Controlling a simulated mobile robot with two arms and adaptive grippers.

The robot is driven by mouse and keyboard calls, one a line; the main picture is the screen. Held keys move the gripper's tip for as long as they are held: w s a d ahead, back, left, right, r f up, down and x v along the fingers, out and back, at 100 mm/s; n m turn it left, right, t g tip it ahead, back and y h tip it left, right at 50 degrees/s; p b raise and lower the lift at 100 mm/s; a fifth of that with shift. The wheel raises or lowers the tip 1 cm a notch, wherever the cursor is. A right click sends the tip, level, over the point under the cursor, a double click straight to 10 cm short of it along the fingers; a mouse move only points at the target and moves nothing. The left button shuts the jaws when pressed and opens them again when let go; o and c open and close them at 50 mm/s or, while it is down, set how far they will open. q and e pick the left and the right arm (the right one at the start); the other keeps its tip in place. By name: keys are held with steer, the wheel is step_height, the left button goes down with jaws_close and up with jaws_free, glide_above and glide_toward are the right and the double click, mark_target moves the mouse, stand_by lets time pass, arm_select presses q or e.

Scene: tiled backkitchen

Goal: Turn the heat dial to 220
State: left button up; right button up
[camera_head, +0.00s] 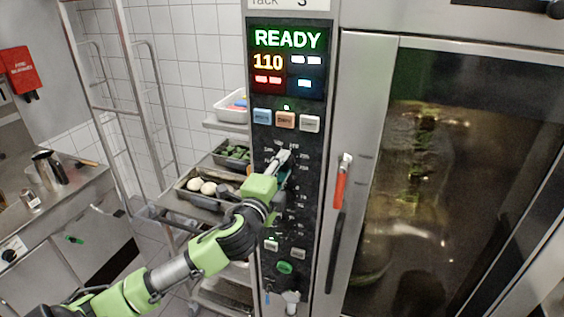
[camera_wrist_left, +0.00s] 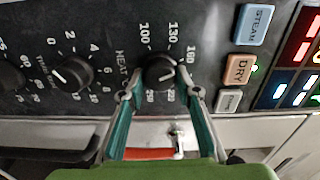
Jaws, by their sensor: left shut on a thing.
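The heat dial (camera_wrist_left: 161,70) is a round black knob on the dark oven panel, with HEAT printed beside it and numbers such as 100, 130, 160 and 220 around it. My left gripper (camera_wrist_left: 160,94) is shut on this dial, one green-backed finger on each side of it. In the head view my left gripper (camera_head: 283,160) reaches the panel below the three mode buttons and hides most of the dial. The dial's exact setting is hard to read. The display (camera_head: 287,61) shows READY and 110. My right gripper is not in view.
The timer dial (camera_wrist_left: 72,74) sits beside the heat dial. The STEAM (camera_wrist_left: 254,24) and DRY (camera_wrist_left: 240,69) buttons are on its other side. The oven door handle (camera_head: 339,195), with a red part, stands right of the panel. A tray rack (camera_head: 175,201) stands left.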

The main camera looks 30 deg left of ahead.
arm_select(q)
steer(key=m, duration=1.2)
steer(key=m+p, duration=0.1)
steer(key=m, duration=0.5)
steer(key=shift+a, duration=0.25)
stand_by(0.4)
steer(key=o, duration=1.1)
steer(key=shift+c, duration=0.2)
steer(key=shift+w+f, duration=0.1)
steer(key=shift+f, duration=0.05)
steer(key=v, duration=1.2)
steer(key=shift+m, duration=0.3)
